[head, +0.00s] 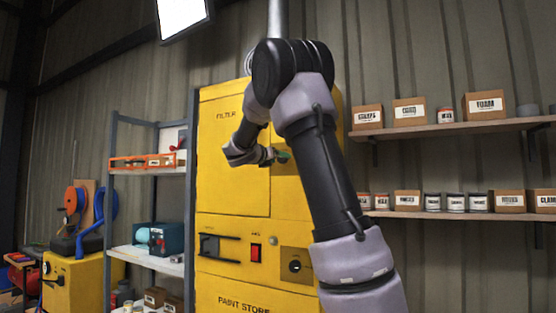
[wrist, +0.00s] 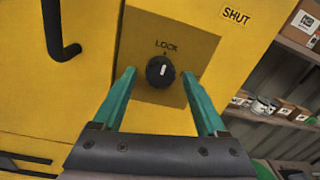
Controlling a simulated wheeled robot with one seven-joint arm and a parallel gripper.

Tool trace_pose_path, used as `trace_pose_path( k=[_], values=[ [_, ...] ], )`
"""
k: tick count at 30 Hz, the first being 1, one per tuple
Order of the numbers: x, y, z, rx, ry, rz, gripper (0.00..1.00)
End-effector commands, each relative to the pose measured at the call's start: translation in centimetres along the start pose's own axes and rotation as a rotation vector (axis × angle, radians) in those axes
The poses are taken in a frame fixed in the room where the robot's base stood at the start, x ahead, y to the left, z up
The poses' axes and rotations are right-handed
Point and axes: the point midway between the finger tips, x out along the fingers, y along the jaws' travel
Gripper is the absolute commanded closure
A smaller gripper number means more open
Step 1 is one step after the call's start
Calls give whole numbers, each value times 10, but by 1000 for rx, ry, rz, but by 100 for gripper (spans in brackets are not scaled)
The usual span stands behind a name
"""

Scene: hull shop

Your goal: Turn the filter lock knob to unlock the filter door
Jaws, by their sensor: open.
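The filter lock knob (wrist: 160,71) is round and black with a white mark. It sits on a tan plate (wrist: 182,50) under the word LOCK, and its mark points roughly up toward that word. My gripper (wrist: 158,75) is open, its green fingers on either side of the knob in the wrist view. I cannot tell whether they touch it. In the head view my gripper (head: 279,156) is at the yellow cabinet's upper front, and the arm hides the knob. The filter door (head: 228,165) carries the word FILTER and looks closed.
A black handle (wrist: 58,30) sticks out left of the knob. A SHUT label (wrist: 236,15) is at upper right. Shelves with boxes and cans (head: 450,130) stand right of the cabinet; a metal rack (head: 150,175) stands left. A red switch (head: 255,252) is lower on the cabinet.

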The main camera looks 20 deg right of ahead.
Motion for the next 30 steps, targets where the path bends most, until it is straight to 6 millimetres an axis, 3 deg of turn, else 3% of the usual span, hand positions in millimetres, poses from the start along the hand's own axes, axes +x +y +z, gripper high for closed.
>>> trace_pose_path(
  k=[5,6,12,22,30],
  values=[
    [0,0,0,0,0,0,25],
    [0,0,0,0,0,0,29],
    [0,0,0,0,0,0,100],
    [0,0,0,39,3,-1,100],
    [0,-1,0,201,11,0,100]
  ],
)
